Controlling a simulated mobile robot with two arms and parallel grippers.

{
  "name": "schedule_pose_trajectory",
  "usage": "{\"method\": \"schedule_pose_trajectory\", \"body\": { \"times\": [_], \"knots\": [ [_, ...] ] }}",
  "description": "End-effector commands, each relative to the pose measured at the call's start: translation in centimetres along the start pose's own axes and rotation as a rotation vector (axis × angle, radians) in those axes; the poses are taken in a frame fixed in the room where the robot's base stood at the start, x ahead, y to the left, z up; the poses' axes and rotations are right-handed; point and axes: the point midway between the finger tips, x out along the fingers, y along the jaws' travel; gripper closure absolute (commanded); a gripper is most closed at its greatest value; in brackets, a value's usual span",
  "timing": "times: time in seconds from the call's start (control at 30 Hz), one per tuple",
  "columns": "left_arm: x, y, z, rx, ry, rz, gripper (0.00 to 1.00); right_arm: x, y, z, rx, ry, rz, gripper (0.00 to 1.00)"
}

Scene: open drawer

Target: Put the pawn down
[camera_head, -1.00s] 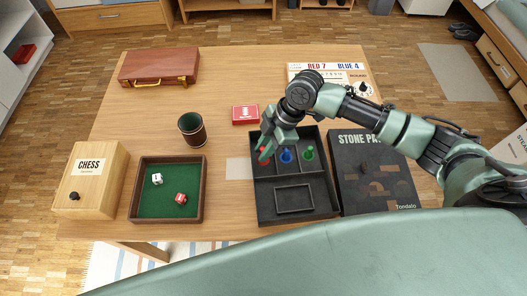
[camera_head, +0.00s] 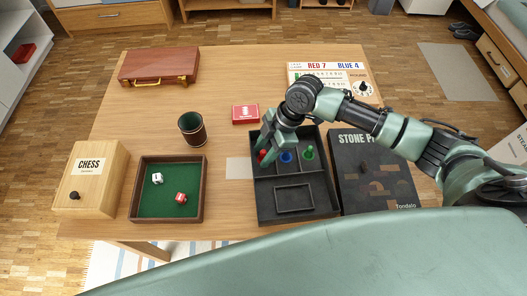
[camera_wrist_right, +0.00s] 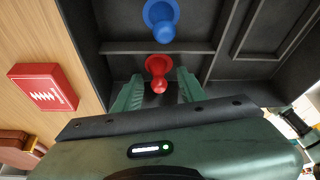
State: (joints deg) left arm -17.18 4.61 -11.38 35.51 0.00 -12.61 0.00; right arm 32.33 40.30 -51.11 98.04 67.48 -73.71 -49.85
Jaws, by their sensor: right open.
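The red pawn (camera_head: 262,156) is in the left upper compartment of the black game tray (camera_head: 266,213). In the right wrist view the red pawn (camera_wrist_right: 159,68) appears to stand upright, base on the tray floor. My right gripper (camera_head: 264,152) is open, its fingers reaching down into that compartment. In the wrist view the two fingers of the right gripper (camera_wrist_right: 160,92) are spread on either side of the pawn's head, with gaps showing. The blue pawn (camera_head: 286,157) stands in the middle compartment and the green pawn (camera_head: 308,153) in the right one. My left gripper is out of view.
A red card box (camera_head: 245,114) lies behind the tray. The Stone Path box (camera_head: 375,185) is close on the right under my arm. A leather dice cup (camera_head: 192,129) and a green-lined dice tray (camera_head: 169,215) are left. Bare table lies behind the cup.

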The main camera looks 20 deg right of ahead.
Motion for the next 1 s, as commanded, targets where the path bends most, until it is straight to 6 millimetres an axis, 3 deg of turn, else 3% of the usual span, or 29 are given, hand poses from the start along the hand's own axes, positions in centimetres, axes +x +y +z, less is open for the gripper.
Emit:
{"method": "schedule_pose_trajectory", "body": {
  "times": [0.5,0.7,1.0],
  "knots": [
    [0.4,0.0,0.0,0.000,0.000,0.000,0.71,-9.9,0.1,0.1,0.000,-0.001,0.004,0.59],
    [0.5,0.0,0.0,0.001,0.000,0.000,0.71,-11.5,0.1,0.0,0.001,0.000,0.002,0.59],
    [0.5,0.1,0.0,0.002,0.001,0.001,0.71,-11.7,0.1,0.0,0.001,0.000,0.001,0.59]
  ]
}}
